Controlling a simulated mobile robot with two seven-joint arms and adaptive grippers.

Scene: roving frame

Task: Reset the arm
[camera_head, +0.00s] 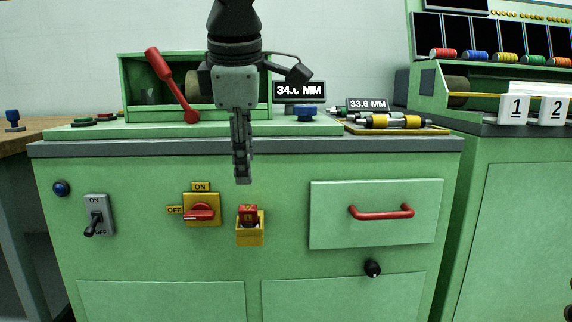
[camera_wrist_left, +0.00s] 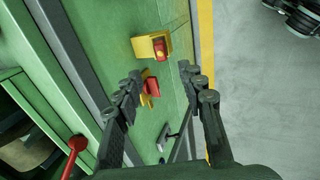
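My left gripper (camera_head: 242,180) hangs down in the head view in front of the green machine cabinet (camera_head: 130,255). Its fingertips are above the red button in a yellow housing (camera_head: 249,235). In the left wrist view the two fingers of my left gripper (camera_wrist_left: 162,82) are spread apart with nothing between them held. Beyond them in that view are the yellow-housed button (camera_wrist_left: 146,46) and the red rotary switch (camera_wrist_left: 152,88). In the head view that switch (camera_head: 202,213) sits on a yellow plate left of the gripper. My right gripper is in neither view.
A red lever (camera_head: 172,85) stands left of my left wrist. The drawer with a red handle (camera_head: 381,212) is shut. A grey toggle switch (camera_head: 96,215) is at left. Cylindrical parts (camera_head: 395,121) lie on the cabinet top. Open floor (camera_wrist_left: 250,90) shows beside the cabinet front.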

